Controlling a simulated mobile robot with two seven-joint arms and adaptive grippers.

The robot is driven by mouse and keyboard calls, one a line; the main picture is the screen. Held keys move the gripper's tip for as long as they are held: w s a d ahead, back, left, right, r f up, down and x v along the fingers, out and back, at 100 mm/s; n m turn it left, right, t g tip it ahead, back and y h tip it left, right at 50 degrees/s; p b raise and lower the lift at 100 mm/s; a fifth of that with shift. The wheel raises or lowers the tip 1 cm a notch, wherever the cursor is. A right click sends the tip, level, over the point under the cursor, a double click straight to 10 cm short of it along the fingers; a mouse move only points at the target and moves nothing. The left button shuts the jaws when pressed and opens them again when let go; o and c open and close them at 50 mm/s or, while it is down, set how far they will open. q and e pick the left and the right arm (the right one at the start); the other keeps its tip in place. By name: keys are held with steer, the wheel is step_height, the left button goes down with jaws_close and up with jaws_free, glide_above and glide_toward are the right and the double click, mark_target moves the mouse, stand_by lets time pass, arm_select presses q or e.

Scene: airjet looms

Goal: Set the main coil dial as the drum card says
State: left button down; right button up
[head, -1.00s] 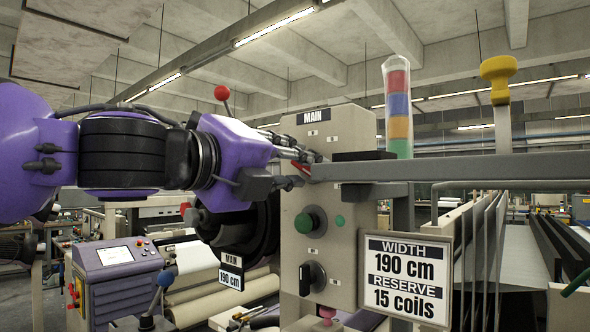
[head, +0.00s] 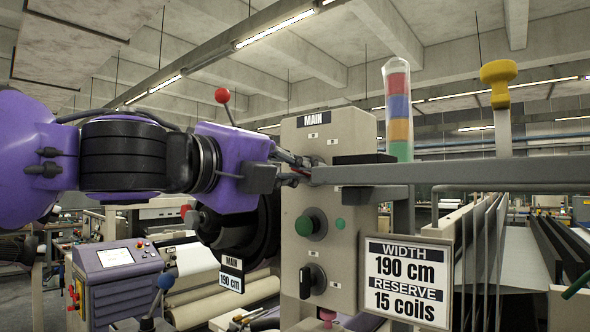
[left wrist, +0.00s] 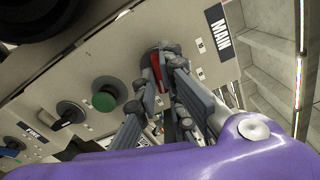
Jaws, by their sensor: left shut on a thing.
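The main control panel (head: 335,232) is a beige box labelled MAIN (head: 315,119). My left gripper (head: 303,170) reaches it from the left, below the label. In the left wrist view my left gripper (left wrist: 160,75) is shut on a red-marked dial (left wrist: 157,68) on the panel face. The fingers cover most of the dial, so its setting cannot be read. The drum card (head: 231,274) hangs by the dark drum and reads MAIN, 190 cm. A larger card (head: 407,280) reads WIDTH 190 cm, RESERVE 15 coils. My right gripper is not in view.
Below the dial are a green button (head: 305,225) and a black rotary switch (head: 312,281). A grey horizontal bar (head: 450,170) runs right from the panel. A signal tower (head: 398,110) and yellow-topped post (head: 498,80) rise behind. The left wrist view also shows a FEEDER-side panel area (left wrist: 25,130).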

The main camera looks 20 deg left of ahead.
arm_select(q)
steer(key=n, duration=0.3)
steer(key=shift+n, duration=0.3)
steer(key=n, duration=0.3)
steer(key=shift+n+b, duration=0.3)
steer(key=shift+b, duration=0.1)
steer(key=n, duration=0.3)
steer(key=shift+b, duration=0.35)
steer(key=shift+n, duration=1.3)
steer(key=c, duration=1.8)
jaws_free()
steer(key=shift+c, duration=0.2)
